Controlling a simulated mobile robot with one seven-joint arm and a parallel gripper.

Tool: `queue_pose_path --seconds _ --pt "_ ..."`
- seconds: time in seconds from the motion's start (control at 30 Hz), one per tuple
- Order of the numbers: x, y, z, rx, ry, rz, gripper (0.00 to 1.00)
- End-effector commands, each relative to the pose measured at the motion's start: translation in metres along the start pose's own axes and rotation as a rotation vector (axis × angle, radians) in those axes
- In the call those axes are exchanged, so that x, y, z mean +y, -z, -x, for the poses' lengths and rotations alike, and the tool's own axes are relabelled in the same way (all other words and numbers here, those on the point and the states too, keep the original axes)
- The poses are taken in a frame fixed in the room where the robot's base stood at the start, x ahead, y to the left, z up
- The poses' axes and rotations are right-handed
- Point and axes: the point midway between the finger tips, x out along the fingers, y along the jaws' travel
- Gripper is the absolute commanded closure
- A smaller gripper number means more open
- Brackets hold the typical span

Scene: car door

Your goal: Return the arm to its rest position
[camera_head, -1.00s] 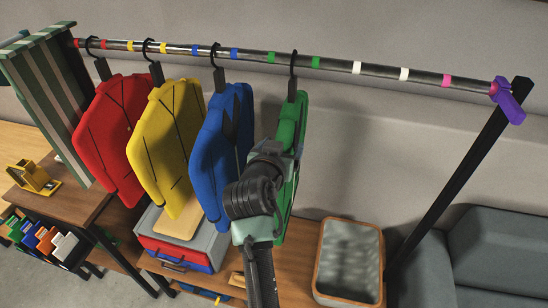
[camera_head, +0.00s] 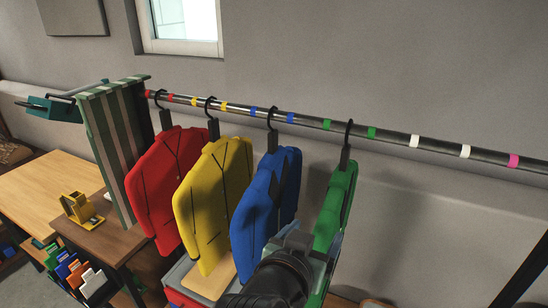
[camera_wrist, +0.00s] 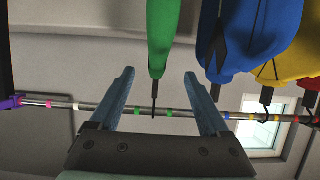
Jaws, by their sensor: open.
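My gripper (camera_wrist: 160,108) is open and empty in the wrist view, its two blue-grey fingers spread apart. The green jacket (camera_wrist: 160,35) hangs beyond the fingers, and its hook lines up with the gap between them. In the head view my arm comes up from the bottom, with the wrist in front of the lower part of the green jacket (camera_head: 334,210). The fingers are hidden there. I cannot tell whether the gripper touches the jacket. The green jacket hangs from the rail (camera_head: 390,137) between the two green bands.
Red (camera_head: 160,185), yellow (camera_head: 213,200) and blue (camera_head: 262,205) jackets hang left of the green one, the blue close to my wrist. A striped panel (camera_head: 112,150) stands at the rail's left end. The rail's right part is empty. A wooden table (camera_head: 50,190) is at left.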

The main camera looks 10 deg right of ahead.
Motion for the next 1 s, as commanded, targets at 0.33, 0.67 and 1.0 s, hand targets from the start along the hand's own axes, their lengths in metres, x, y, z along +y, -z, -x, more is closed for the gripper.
queue_pose_path --seconds 0.33,0.67,1.0 --pt "-0.051 0.160 0.091 0.479 0.318 -0.037 0.20" --pt "-0.044 0.281 0.257 1.052 0.542 -0.101 0.20" --pt "-0.035 0.295 0.294 1.170 0.572 -0.120 0.20"
